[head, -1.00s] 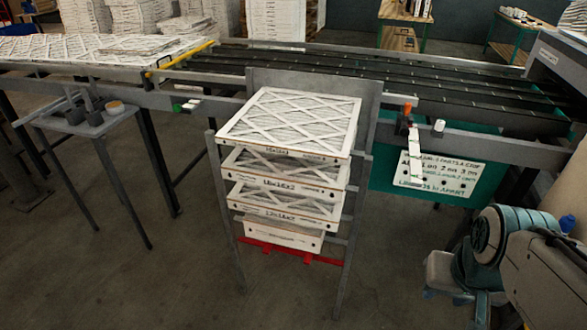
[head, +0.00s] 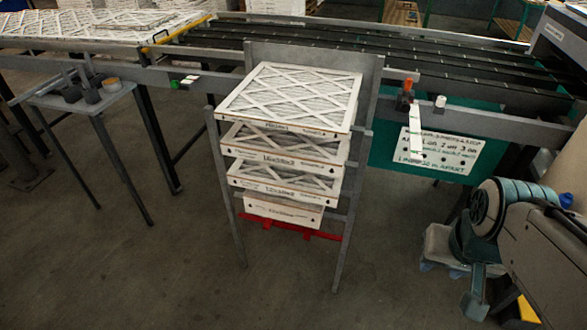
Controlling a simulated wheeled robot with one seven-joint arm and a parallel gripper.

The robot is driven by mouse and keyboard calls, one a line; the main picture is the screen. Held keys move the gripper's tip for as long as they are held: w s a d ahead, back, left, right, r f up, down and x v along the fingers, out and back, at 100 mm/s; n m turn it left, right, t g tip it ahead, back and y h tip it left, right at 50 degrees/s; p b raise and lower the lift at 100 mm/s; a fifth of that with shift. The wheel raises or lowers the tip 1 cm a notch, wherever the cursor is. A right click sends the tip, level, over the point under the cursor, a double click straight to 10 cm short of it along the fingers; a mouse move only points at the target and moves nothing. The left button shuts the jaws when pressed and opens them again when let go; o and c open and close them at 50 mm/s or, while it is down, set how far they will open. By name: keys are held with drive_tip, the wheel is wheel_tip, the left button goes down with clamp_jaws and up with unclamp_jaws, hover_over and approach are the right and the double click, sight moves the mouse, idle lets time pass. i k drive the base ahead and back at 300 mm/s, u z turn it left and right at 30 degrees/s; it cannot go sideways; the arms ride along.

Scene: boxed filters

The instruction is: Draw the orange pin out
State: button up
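The orange pin (head: 407,86) stands upright at the front rail of the conveyor, right of the filter stack. Its orange head shows above a dark fitting. A white strip with green marks (head: 415,130) hangs down beside it. My arm is folded at the lower right, well below and right of the pin. A dark, finger-like part that looks like the end of my gripper (head: 477,300) shows at the bottom, apart from everything. Its opening cannot be made out, and nothing is seen held in it.
A stack of boxed filters (head: 292,98) sits in a grey rack (head: 362,185) with a red bar (head: 290,227) low down. A green board with a white sign (head: 437,152) hangs below the pin. A small table with cups (head: 120,92) stands left. The front floor is clear.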

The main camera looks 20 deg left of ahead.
sight(408, 83)
drive_tip(key=z, duration=0.25)
drive_tip(key=i, duration=0.5)
drive_tip(key=z, duration=0.55)
drive_tip(key=i, duration=1.4)
drive_tip(key=u, duration=0.55)
drive_tip(key=i, duration=0.65)
drive_tip(key=u, duration=0.4)
